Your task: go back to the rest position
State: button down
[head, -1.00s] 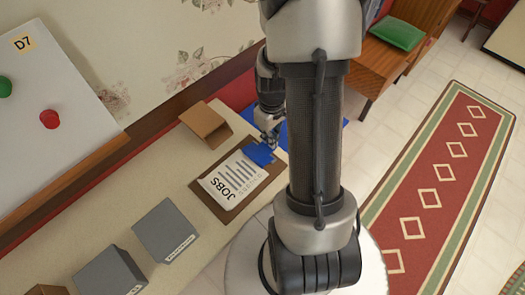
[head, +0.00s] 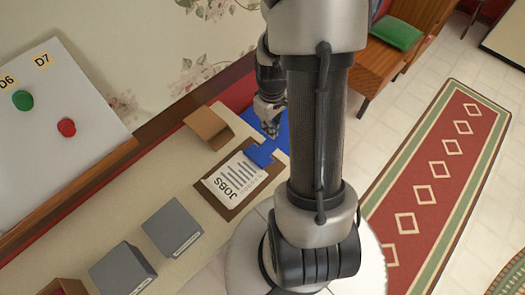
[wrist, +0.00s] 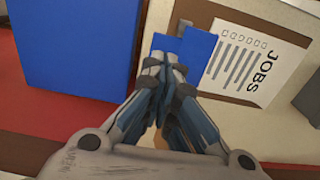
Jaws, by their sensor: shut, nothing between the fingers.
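My gripper (head: 270,130) is shut and empty, just behind the blue top piece (head: 262,153) of the brown JOBS clipboard (head: 207,196) in the head view. In the wrist view my gripper's closed fingertips (wrist: 166,62) point toward the blue piece (wrist: 196,52) and the clipboard (wrist: 205,18). The white JOBS paper (wrist: 245,62) lies flat on the clipboard. I cannot tell how high the fingertips are above the surface. My arm hides part of the right side of the scene in the head view.
A large blue panel (wrist: 80,50) lies beside my gripper. A whiteboard (head: 55,115) is at the left. A wooden chair with a green cushion (head: 397,30) and a red rug (head: 430,185) are at right.

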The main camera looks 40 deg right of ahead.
dwell(0.4)
jog(key=w+a+r+t, duration=0.1)
jog(key=w+a+r, duration=0.1)
jog(key=a+r, duration=0.6)
jog(key=s+a+r+t, duration=0.1)
jog(key=s+a+r, duration=0.4)
jog(key=r, duration=0.3)
jog(key=s+a+r+m+t, duration=0.1)
jog(key=s+a+r+t, duration=0.1)
jog(key=s+a+r, duration=0.4)
notch_tip(320, 180, up, 2)
jog(key=shift+s+a+r+t, duration=0.2)
jog(key=shift+a+t, duration=0.1)
jog(key=shift+a, duration=0.4)
jog(key=shift+w+d, duration=0.1)
